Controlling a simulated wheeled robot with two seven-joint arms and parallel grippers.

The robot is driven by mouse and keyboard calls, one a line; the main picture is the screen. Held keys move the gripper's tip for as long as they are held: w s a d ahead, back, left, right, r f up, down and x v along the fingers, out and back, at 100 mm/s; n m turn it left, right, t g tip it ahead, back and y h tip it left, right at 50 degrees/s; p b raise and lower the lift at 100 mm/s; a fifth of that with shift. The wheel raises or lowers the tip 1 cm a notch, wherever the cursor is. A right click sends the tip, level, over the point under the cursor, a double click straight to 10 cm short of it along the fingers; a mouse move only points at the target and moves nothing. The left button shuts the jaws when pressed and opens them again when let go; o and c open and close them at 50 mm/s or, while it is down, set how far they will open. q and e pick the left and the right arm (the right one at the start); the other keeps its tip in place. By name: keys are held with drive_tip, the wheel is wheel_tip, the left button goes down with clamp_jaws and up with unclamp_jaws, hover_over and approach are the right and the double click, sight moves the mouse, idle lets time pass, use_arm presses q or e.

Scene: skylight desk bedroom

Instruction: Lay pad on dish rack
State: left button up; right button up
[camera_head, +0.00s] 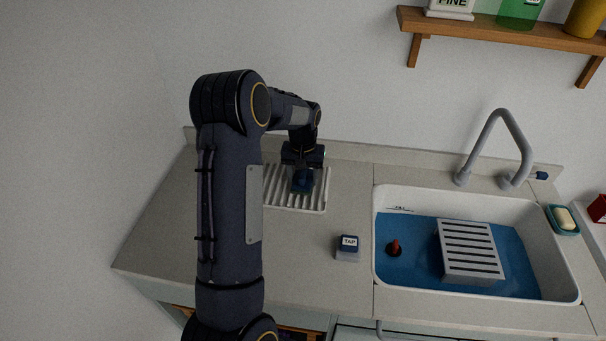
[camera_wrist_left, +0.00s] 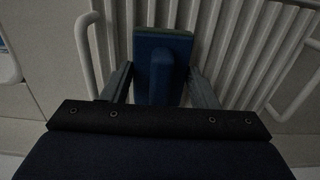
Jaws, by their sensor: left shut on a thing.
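The pad (camera_wrist_left: 176,55) is a small blue block with a raised grip and a thin greenish edge. In the left wrist view it sits between the fingers of my left gripper (camera_wrist_left: 160,85), which is shut on it. The white slatted dish rack (camera_wrist_left: 228,35) lies right behind the pad in that view. In the head view my left gripper (camera_head: 303,178) points down over the rack (camera_head: 312,201), with the dark blue pad (camera_head: 302,181) under it. I cannot tell whether the pad touches the slats. My right gripper is not in view.
A sink (camera_head: 378,240) at the right holds blue water, a grey slotted box (camera_head: 470,250) and a red-topped stopper (camera_head: 394,248). A small box marked TAP (camera_head: 348,248) stands on the counter (camera_head: 165,240). A faucet (camera_head: 510,125) and soap dish (camera_head: 563,219) are farther right.

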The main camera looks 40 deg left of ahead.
sight(303, 172)
use_arm(q)
drive_tip(key=shift+f, duration=0.2)
drive_tip(key=o, duration=1)
drive_tip(key=shift+r, duration=0.1)
drive_tip(key=shift+c, duration=0.2)
wheel_tip(303, 172, up, 12)
drive_tip(key=b, duration=0.1)
drive_tip(key=s+d+r+m+t+h, duration=0.25)
drive_tip(key=s+d+r, duration=0.45)
drive_tip(key=s+d, duration=0.4)
drive_tip(key=s+d+f+m+t, duration=0.1)
drive_tip(key=s+d, duration=0.3)
drive_tip(key=s, duration=0.4)
drive_tip(key=s+d+f+t+h, duration=0.1)
drive_tip(key=s+d+f+t, duration=0.1)
drive_tip(key=s+d, duration=0.3)
drive_tip(key=s+f, duration=0.1)
drive_tip(key=s, duration=0.1)
drive_tip(key=shift+s+d+f+m, duration=0.25)
drive_tip(key=shift+s+d+m, duration=0.05)
drive_tip(key=shift+s+m, duration=0.05)
